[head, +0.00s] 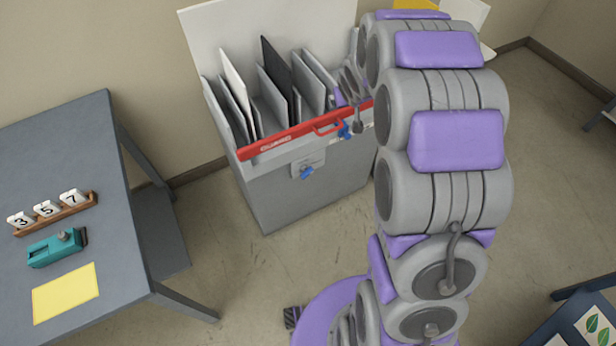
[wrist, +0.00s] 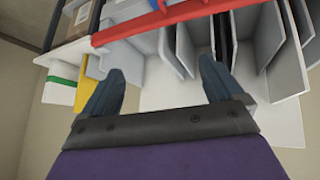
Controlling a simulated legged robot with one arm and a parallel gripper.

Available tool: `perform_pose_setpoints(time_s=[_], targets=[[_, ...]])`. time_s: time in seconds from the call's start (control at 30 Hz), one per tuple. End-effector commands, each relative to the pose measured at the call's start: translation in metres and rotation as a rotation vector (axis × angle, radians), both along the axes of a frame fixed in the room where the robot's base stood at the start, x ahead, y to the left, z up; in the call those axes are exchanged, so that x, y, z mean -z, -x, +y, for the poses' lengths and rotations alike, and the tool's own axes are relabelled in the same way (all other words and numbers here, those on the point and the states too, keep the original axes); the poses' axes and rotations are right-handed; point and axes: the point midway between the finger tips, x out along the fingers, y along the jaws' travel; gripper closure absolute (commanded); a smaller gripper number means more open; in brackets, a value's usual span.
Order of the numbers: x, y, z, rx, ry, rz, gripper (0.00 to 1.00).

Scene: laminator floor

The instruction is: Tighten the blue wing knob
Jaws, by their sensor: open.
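A blue wing knob (head: 306,172) sits on a small plate on the front face of the grey machine (head: 300,205). A second blue part (head: 345,130) shows by the right end of the red guard bar (head: 290,136), partly hidden by my arm. In the wrist view a small blue part (wrist: 158,5) shows at the top edge beside the red bar (wrist: 180,17). My gripper (wrist: 158,85) is open, with nothing between its two dark fingers. It points toward the machine's upright panels, with the red bar beyond the fingertips. In the head view my arm hides most of the gripper.
Upright grey, white and black panels (head: 277,80) stand in the machine. A grey table (head: 140,265) at left bears number tiles (head: 47,208), a teal device (head: 55,248) and a yellow sheet (head: 65,292). Floor (head: 250,275) is clear between table and machine.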

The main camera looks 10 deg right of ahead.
Motion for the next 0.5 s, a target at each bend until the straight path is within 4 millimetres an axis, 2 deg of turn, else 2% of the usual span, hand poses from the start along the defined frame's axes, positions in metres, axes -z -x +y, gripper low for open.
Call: perform_pose_setpoints(time_s=[0.37, 0.5], targets=[[0.066, -0.022, 0.000, -0.099, 0.021, -0.032, 0.06], [0.108, -0.032, 0.002, -0.161, 0.034, -0.059, 0.06]])
